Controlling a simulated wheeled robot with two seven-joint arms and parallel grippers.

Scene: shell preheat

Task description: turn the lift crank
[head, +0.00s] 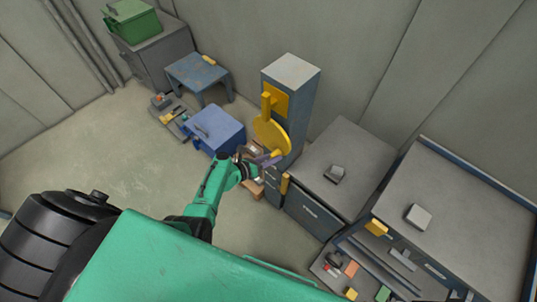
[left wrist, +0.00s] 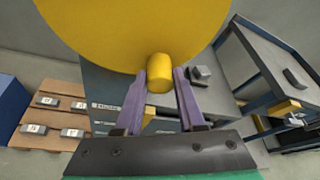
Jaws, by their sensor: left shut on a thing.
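The lift crank is a yellow disc (head: 270,133) on the front of a tall grey-blue column (head: 292,78). The disc fills the top of the left wrist view (left wrist: 140,30). A yellow cylindrical handle (left wrist: 159,74) sticks out from its lower part. My left gripper (head: 268,160) is at the lower edge of the disc. In the left wrist view its purple fingers (left wrist: 161,82) are on either side of the handle, shut on it. In the head view the gripper hides the handle. My right gripper is in neither view.
A grey-topped cabinet (head: 345,150) stands right of the column, with a workbench (head: 465,195) beyond. A blue box (head: 216,127) and a blue table (head: 198,72) stand to the left. A wooden pallet with grey blocks (left wrist: 62,102) lies low left.

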